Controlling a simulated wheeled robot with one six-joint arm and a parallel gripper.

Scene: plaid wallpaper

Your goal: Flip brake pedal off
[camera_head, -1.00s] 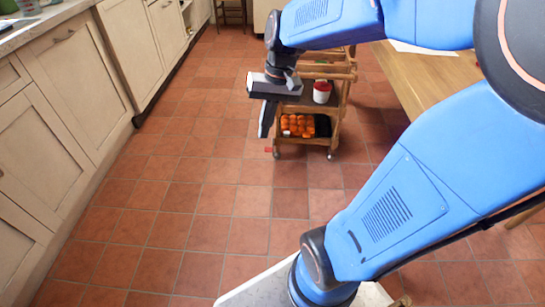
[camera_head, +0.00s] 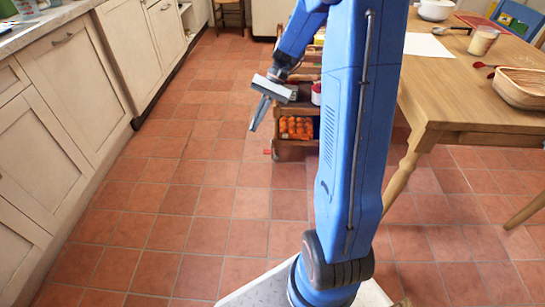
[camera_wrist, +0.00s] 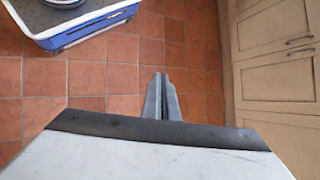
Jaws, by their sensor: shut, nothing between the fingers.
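A small red tab (camera_head: 267,152) sticks out low at the left front corner of the wooden cart (camera_head: 292,140) in the head view. It may be the brake pedal, but it is too small to be sure. My gripper (camera_head: 254,127) hangs in front of and left of the cart, fingers pointing down, above the red tab in the picture and apart from it. In the wrist view my gripper (camera_wrist: 162,80) is shut and empty, with only floor tiles beyond it. The red tab and the cart do not show in the wrist view. My arm hides the cart's right side.
Oranges (camera_head: 297,127) lie on the cart's lower shelf, and a red and white can (camera_head: 316,94) stands above. A wooden table (camera_head: 440,90) stands at right. Cream cabinets (camera_head: 75,85) line the left. The tiled floor (camera_head: 190,200) between them is clear.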

